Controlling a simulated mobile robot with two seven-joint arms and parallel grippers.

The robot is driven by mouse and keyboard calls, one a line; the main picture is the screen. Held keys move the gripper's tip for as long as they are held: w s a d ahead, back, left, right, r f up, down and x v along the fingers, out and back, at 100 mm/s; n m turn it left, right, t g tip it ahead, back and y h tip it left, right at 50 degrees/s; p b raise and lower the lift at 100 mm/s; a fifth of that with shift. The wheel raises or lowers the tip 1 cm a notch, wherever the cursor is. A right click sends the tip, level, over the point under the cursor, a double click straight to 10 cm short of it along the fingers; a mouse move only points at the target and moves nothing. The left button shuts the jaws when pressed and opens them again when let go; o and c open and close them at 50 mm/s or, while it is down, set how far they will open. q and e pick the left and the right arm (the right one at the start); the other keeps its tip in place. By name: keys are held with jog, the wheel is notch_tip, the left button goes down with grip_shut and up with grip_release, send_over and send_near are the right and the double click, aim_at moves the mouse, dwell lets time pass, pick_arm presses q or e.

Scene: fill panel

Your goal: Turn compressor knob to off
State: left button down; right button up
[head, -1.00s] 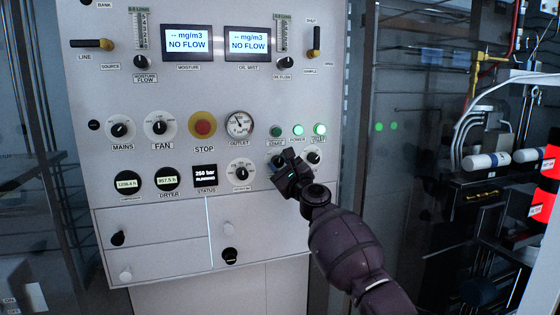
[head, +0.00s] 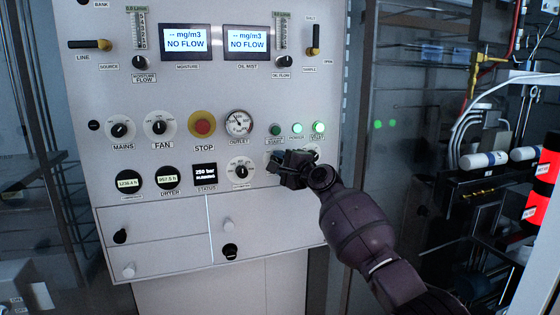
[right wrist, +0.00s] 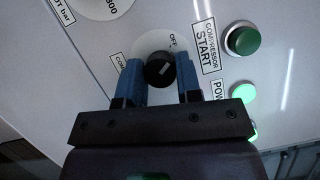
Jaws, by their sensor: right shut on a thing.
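The black compressor knob (right wrist: 160,70) sits on a round white plate (right wrist: 146,46) marked OFF, in the right wrist view. A partly covered label starting "COM" is beside it. My right gripper (right wrist: 160,78) has its blue fingers on both sides of the knob, shut on it. The knob carries a pale pointer mark; its exact setting is hard to tell. In the head view my right gripper (head: 280,165) is against the panel below the start button, and hides the knob. My left gripper is not in view.
Pipes and bottles stand on the right.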

jog(key=shift+n, duration=0.3)
dwell(0.4)
jog(key=o, duration=0.9)
jog(key=shift+v, duration=5.45)
jog(key=shift+o, duration=0.2)
jog(key=shift+r, duration=0.1)
